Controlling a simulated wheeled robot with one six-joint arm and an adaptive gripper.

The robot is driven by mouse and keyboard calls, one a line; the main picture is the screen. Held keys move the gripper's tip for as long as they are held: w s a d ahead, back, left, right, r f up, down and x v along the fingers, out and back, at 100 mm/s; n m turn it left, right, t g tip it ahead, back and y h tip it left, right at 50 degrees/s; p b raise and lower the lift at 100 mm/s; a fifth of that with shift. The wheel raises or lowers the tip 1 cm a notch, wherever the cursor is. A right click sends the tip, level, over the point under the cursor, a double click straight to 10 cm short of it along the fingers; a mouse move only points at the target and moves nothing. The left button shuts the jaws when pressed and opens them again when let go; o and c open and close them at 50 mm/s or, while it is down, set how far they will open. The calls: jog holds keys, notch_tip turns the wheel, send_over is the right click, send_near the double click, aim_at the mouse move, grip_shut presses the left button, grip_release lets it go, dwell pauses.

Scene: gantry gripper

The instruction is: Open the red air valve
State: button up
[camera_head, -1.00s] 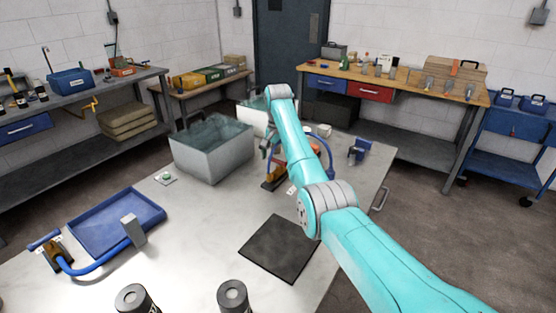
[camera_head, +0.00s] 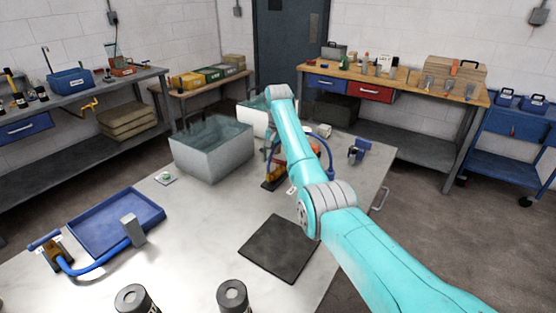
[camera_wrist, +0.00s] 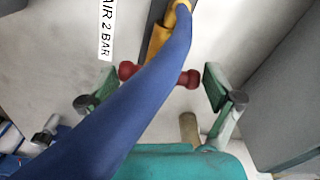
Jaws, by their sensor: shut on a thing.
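The red valve handle (camera_wrist: 189,79) lies crosswise in the wrist view, with a blue hose (camera_wrist: 150,100) passing over its middle. My gripper (camera_wrist: 158,79) has one green finger at each end of the handle and is shut on it. A yellow fitting (camera_wrist: 160,38) sits at the hose's upper end. A label reading "AIR 2 BAR" (camera_wrist: 107,30) lies on the table to its left. In the head view, my arm partly hides the valve's yellow-brown body (camera_head: 275,179), and the fingers and handle cannot be made out clearly.
A water-filled grey tank (camera_head: 212,165) stands close left of the valve. A blue bracket (camera_head: 358,151) stands to the right. A black mat (camera_head: 279,249), a blue tray (camera_head: 105,243) and a second blue-hosed fitting (camera_head: 50,256) lie nearer.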

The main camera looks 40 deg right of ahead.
jog(key=n, duration=1.2)
jog(key=shift+n, duration=2.1)
jog(key=o, duration=0.9)
jog(key=shift+c, duration=0.2)
